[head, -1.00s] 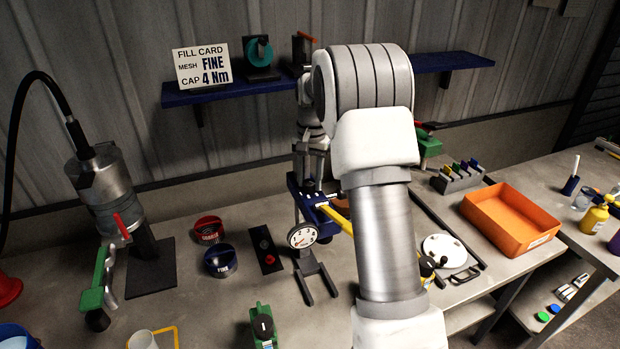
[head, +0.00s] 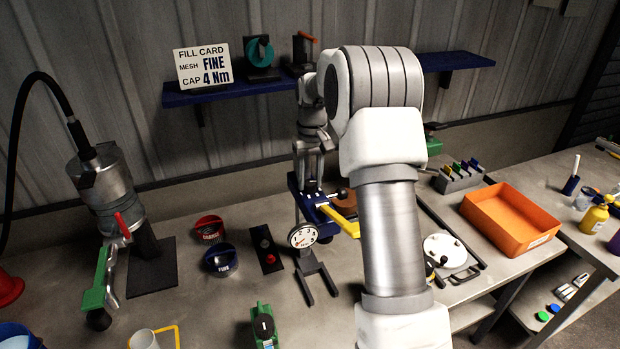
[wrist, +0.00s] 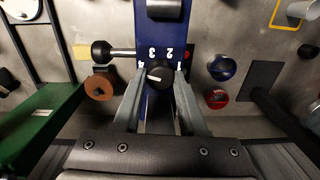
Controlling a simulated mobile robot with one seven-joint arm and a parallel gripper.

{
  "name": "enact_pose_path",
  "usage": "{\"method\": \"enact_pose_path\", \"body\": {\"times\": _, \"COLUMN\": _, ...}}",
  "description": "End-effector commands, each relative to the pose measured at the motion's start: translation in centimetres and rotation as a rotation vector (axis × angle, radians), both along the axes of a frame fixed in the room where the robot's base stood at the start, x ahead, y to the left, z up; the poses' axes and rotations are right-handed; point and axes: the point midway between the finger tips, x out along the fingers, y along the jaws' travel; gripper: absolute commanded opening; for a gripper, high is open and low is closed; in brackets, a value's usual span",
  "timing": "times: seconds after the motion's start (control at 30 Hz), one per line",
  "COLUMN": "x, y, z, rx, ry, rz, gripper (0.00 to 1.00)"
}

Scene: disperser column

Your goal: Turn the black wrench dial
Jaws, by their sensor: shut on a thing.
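The black wrench dial (wrist: 159,75) is round, with a white pointer mark on its left side in the wrist view. It sits on a blue body (wrist: 160,38) printed with white numbers, 3 and 2 readable above the dial. My gripper (wrist: 160,92) has one finger on each side of the dial and is shut on it. The dial itself is hidden there.
A round white gauge (head: 303,236) stands just in front of the wrench.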

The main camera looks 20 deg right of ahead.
Motion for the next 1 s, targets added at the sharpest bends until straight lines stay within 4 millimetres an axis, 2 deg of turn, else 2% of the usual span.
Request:
{"method": "enact_pose_path", "body": {"times": 0.47, "x": 0.06, "y": 0.01, "z": 0.11, "rx": 0.000, "ry": -0.002, "rz": 0.016, "gripper": 0.00}}
{"method": "enact_pose_path", "body": {"times": 0.5, "x": 0.06, "y": 0.02, "z": 0.10, "rx": 0.000, "ry": -0.002, "rz": 0.016, "gripper": 0.45}}
{"method": "enact_pose_path", "body": {"times": 0.63, "x": 0.04, "y": 0.02, "z": 0.08, "rx": 0.000, "ry": -0.001, "rz": 0.015, "gripper": 0.68}}
{"method": "enact_pose_path", "body": {"times": 0.67, "x": 0.04, "y": 0.02, "z": 0.08, "rx": 0.000, "ry": -0.001, "rz": 0.015, "gripper": 0.72}}
{"method": "enact_pose_path", "body": {"times": 1.0, "x": 0.04, "y": -0.01, "z": 0.28, "rx": 0.000, "ry": -0.001, "rz": 0.014, "gripper": 0.72}}
